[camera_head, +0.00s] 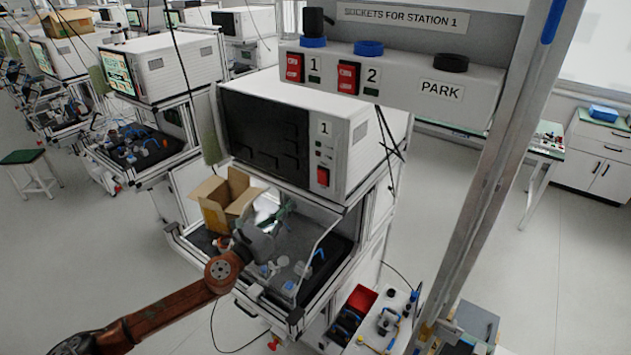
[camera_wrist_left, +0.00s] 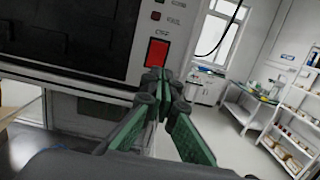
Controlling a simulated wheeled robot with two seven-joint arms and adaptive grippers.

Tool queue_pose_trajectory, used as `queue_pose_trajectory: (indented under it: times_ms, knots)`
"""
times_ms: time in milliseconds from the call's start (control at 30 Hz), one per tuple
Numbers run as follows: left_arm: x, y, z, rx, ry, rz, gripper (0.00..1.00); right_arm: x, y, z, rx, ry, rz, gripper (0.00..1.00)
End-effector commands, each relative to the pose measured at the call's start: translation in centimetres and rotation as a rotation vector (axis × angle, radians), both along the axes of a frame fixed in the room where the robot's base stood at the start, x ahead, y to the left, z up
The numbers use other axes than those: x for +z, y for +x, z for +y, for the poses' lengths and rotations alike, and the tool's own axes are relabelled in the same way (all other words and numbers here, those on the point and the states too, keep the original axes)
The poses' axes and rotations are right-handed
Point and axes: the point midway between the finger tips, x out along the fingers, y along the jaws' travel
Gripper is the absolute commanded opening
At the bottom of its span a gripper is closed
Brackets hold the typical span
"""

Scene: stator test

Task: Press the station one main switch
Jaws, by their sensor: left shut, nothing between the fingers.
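The station 1 tester (camera_head: 300,92) is a white box with a dark screen and a "1" label. Its red switch (camera_head: 323,177) sits low on the front panel, right of the screen. My left gripper (camera_head: 289,208) is below and left of that switch in the head view, shut and empty. In the left wrist view the shut fingertips (camera_wrist_left: 160,77) lie just below the red switch (camera_wrist_left: 157,52) in the picture. I cannot tell whether they touch the panel. My right gripper is not in view.
An overhead bar (camera_head: 405,92) carries two more red switches, marked 1 and 2, and a PARK label. An open cardboard box (camera_head: 215,213) stands left of my gripper. A red bin (camera_head: 361,299) is at lower right. A metal post (camera_head: 490,195) rises at right.

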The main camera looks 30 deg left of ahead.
Motion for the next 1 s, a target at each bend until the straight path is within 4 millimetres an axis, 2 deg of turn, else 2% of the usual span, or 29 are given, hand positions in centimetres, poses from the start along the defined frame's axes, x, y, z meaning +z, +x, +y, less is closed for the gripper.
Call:
queue_pose_trajectory:
  times_ms: [267,800,1000]
  knots:
    - [0.7,2.4,-0.2,0.000,-0.004,-0.004,0.00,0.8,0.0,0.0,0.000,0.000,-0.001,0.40]
    - [1.7,11.3,-0.8,0.001,-0.006,-0.003,0.00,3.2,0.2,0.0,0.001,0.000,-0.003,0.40]
    - [1.8,13.3,-1.0,0.001,-0.005,-0.001,0.00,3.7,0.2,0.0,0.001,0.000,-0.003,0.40]
